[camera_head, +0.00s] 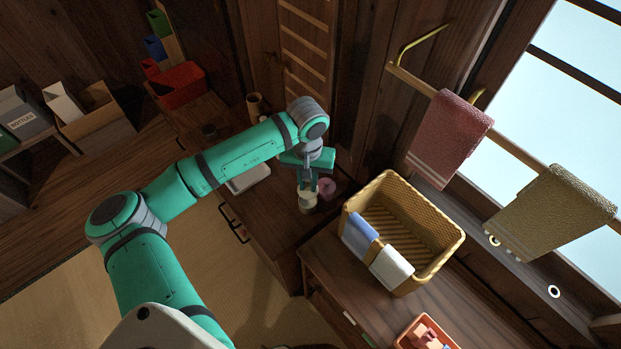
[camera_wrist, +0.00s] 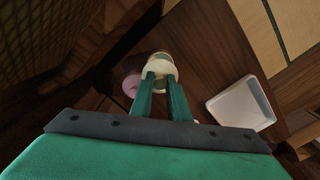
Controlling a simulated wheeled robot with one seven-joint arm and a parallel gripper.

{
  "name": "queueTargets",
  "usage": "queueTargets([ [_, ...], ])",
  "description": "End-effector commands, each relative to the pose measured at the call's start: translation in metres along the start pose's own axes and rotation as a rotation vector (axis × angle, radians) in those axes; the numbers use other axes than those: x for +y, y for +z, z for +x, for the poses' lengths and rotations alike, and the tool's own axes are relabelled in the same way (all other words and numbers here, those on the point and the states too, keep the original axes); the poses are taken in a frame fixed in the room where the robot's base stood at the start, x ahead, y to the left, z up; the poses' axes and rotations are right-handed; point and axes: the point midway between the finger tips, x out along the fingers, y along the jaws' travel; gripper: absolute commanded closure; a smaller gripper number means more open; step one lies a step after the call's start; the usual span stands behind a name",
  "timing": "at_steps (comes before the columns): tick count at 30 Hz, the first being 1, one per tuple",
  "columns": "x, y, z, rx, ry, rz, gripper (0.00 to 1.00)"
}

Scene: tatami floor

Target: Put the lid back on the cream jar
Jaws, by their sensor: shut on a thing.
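My gripper (camera_head: 309,183) reaches down over the wooden cabinet top; in the wrist view its two green fingers (camera_wrist: 161,77) are shut on a pale cream round lid (camera_wrist: 161,67). The cream jar (camera_head: 307,203) stands upright on the cabinet directly below the fingertips. In the wrist view the jar (camera_wrist: 158,56) shows just beyond the lid, partly hidden by it. I cannot tell whether lid and jar touch. A pink round item (camera_head: 327,187) stands close beside the jar; it also shows left of the fingers in the wrist view (camera_wrist: 131,86).
A white tray (camera_head: 248,180) lies on the cabinet left of the jar. A yellow wicker basket (camera_head: 448,243) with cloths over its rim stands close by at right. A brown cup (camera_head: 254,104) and a dark cup (camera_head: 209,131) stand farther back. Towels (camera_head: 451,137) hang at the window.

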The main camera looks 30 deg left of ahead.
Motion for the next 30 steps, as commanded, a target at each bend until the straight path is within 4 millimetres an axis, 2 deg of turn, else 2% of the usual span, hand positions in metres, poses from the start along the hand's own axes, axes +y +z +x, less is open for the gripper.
queueTargets([
  [18,0.003,0.0,0.048,-0.001,0.0,0.006,1.0],
  [30,0.003,0.0,0.052,0.0,0.0,0.005,1.0],
])
